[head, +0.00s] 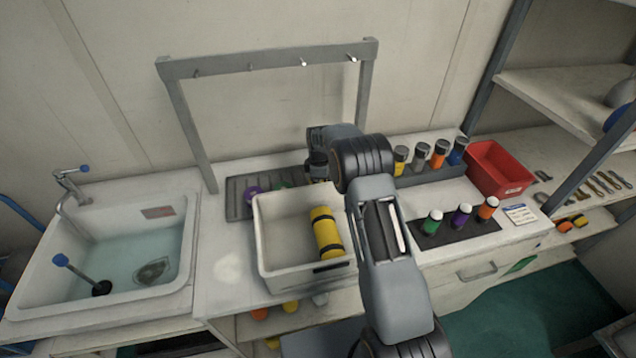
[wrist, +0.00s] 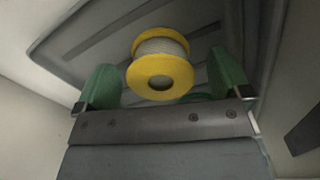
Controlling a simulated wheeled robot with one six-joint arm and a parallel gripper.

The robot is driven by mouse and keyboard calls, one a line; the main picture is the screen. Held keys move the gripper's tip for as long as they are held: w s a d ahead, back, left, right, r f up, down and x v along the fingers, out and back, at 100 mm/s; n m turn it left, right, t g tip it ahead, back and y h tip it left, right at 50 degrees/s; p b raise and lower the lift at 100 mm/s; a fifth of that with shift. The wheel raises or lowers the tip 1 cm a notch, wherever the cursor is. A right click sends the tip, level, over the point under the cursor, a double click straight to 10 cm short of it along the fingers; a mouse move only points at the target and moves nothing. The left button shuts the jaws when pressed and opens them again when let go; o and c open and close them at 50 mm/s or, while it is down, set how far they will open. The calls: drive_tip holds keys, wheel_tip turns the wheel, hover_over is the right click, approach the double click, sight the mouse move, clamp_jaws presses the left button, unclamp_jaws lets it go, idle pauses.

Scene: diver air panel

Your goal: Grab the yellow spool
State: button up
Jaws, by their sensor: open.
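The yellow spool (wrist: 160,65) has yellow flanges and a pale wound middle. In the wrist view it sits at the dark tray, between the two green fingers of my gripper (wrist: 165,76). The fingers are open, with a visible gap on each side of the spool, so it is not gripped. In the head view my gripper (head: 318,168) is low over the dark grey tray (head: 235,198), behind the pale bin. The spool is mostly hidden there by my arm and the bin.
The pale bin (head: 275,262) holds a yellow cylinder (head: 326,232) with dark bands. A purple item (head: 252,192) lies in the tray. A sink (head: 120,250) is at left; a rack of bottles (head: 438,153) and a red bin (head: 498,170) are at right. A grey hook frame (head: 270,65) stands behind.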

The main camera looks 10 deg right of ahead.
drive_tip(key=shift+f, duration=0.2)
drive_tip(key=shift+c, duration=0.3)
drive_tip(key=c, duration=1)
drive_tip(key=shift+o, duration=0.2)
